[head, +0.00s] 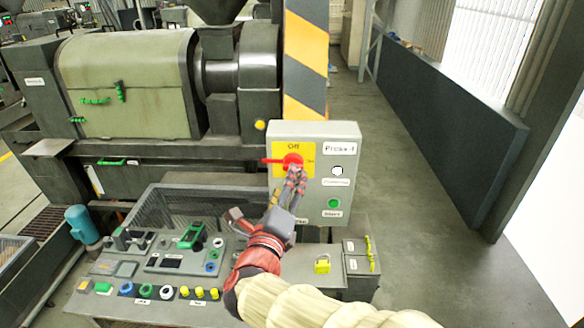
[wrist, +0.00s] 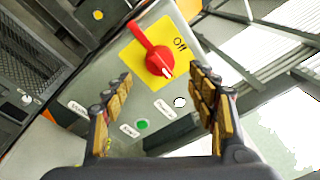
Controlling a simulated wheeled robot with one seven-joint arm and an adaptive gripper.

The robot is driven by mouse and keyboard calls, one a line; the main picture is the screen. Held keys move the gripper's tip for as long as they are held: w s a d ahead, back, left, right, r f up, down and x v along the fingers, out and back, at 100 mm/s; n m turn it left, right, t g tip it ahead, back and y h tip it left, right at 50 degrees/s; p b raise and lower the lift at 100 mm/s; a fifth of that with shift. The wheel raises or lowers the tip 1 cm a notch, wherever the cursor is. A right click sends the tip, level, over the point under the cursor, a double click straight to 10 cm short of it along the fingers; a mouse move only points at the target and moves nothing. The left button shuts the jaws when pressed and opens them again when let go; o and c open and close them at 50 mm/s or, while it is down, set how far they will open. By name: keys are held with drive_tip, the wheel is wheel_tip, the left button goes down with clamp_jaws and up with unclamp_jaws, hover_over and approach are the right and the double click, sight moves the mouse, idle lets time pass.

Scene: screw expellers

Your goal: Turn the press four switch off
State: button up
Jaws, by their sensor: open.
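The press four switch is a red rotary handle (head: 283,160) on a yellow plate marked "Off" at its top and a small label at its right. The plate is on a grey box (head: 300,133) labelled "Press 4". The handle's long end points left in the head view. In the wrist view, the red handle (wrist: 155,55) points up and left, and the "Off" mark lies to its upper right. My gripper (head: 296,178) is just in front of the handle, partly covering the plate's lower part. In the wrist view, the open fingers (wrist: 160,78) stand apart on either side below the knob. No contact is visible.
A control desk (head: 120,270) with several buttons is at lower left. Open floor lies right of the box.

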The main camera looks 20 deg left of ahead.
drive_tip(key=w, duration=0.7)
drive_tip(key=shift+w+a, duration=0.1)
drive_tip(key=shift+a, duration=0.25)
drive_tip(key=shift+c, duration=0.4)
drive_tip(key=c, duration=1.1)
drive_tip(key=shift+f+n+b, duration=0.1)
drive_tip(key=shift+n+b, duration=0.3)
drive_tip(key=n+b, duration=0.1)
drive_tip(key=n, duration=0.2)
drive_tip(key=shift+f+n+b, duration=0.1)
drive_tip(key=shift+n+b, duration=0.3)
drive_tip(key=n+t+y+b, duration=0.1)
drive_tip(key=n, duration=0.3)
drive_tip(key=shift+d+n, duration=0.1)
drive_tip(key=shift+n, duration=0.3)
drive_tip(key=n, duration=0.5)
drive_tip(key=shift+d+y+b, duration=0.1)
drive_tip(key=shift+y+b, duration=0.2)
drive_tip(key=shift+y, duration=0.1)
drive_tip(key=shift+n+y, duration=0.7)
drive_tip(key=shift+n, duration=1.9)
